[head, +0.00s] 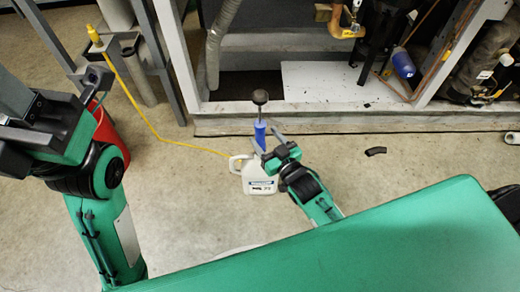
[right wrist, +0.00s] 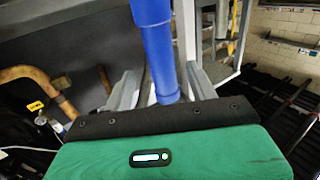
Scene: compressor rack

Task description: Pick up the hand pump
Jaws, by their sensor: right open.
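The hand pump has a blue barrel (head: 260,132) with a black knob handle (head: 260,97) on a rod above it. It stands upright at the top of a white jug (head: 260,182) on the floor. My right gripper (head: 268,147) is open at the blue barrel, just above the jug. In the right wrist view the blue barrel (right wrist: 155,45) stands between the two spread grey fingers (right wrist: 163,88); I cannot tell whether either finger touches it. My left arm (head: 100,170) is at the left, and its fingers do not show.
A yellow hose (head: 165,138) runs from a grey stand to the jug. A red bin (head: 108,140) stands behind my left arm. The grey rack frame (head: 345,110) rises behind the jug. A small black piece (head: 376,151) lies on open floor to the right.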

